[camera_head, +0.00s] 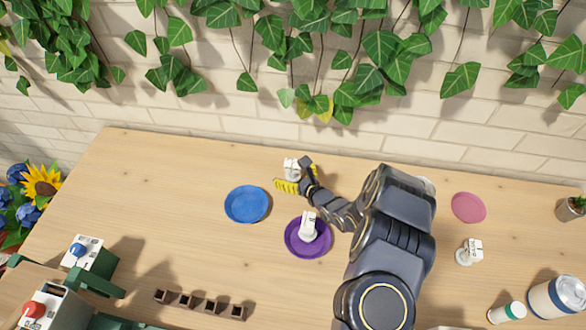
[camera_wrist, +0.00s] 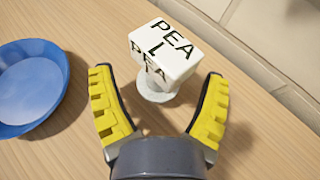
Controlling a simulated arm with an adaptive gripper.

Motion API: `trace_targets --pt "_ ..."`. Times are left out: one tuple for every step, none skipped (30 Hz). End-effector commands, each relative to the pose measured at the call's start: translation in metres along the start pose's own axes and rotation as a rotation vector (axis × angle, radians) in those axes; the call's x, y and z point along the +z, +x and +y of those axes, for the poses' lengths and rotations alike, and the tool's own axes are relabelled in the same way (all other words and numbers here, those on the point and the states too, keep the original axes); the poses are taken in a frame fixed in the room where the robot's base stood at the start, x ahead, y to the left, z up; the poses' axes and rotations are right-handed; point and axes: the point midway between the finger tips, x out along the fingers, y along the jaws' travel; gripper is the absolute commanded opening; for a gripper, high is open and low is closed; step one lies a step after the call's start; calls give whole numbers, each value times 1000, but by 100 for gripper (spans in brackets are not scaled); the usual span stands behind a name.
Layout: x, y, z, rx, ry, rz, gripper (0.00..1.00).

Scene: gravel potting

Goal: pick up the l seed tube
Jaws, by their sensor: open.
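A white seed tube (camera_wrist: 163,58) with a block-shaped top stands upright on the table, lettered "PEA" and "L" in the wrist view. In the head view this tube (camera_head: 291,168) is partly covered by my gripper. My gripper (camera_wrist: 160,95) is open, its yellow-padded fingers on either side of the near side of the tube, with gaps showing between pads and tube. In the head view my gripper (camera_head: 297,180) is at the back middle of the table. Another white tube (camera_head: 308,226) stands on a purple saucer (camera_head: 291,246), and one more white tube (camera_head: 469,251) stands at the right.
A blue saucer (camera_head: 247,204) lies left of my gripper, also in the wrist view (camera_wrist: 54,98). A pink saucer (camera_head: 468,208) lies at the right. Small brown pots (camera_head: 199,304) line the front. A brick wall (camera_head: 216,110) borders the back. The left tabletop is clear.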

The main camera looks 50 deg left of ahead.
Motion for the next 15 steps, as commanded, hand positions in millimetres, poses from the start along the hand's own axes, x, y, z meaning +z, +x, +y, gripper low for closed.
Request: trace_targets --pt "0 3 1 1 0 0 77" --pt "0 4 1 1 1 0 77" --pt "0 5 1 1 2 0 77" --pt "0 5 1 1 2 0 77" --pt "0 5 1 1 3 0 77" --pt "0 5 1 1 3 0 77" --pt "0 5 1 1 3 0 77" --pt "0 5 1 1 3 0 77" --pt "0 5 1 1 3 -1 77" --pt "0 5 1 1 2 -1 68" --pt "0 5 1 1 3 0 55" --pt "0 5 1 1 2 -1 38" --pt "0 5 1 1 2 0 25" --pt "0 5 1 1 2 0 12" --pt "0 5 1 1 2 0 10"
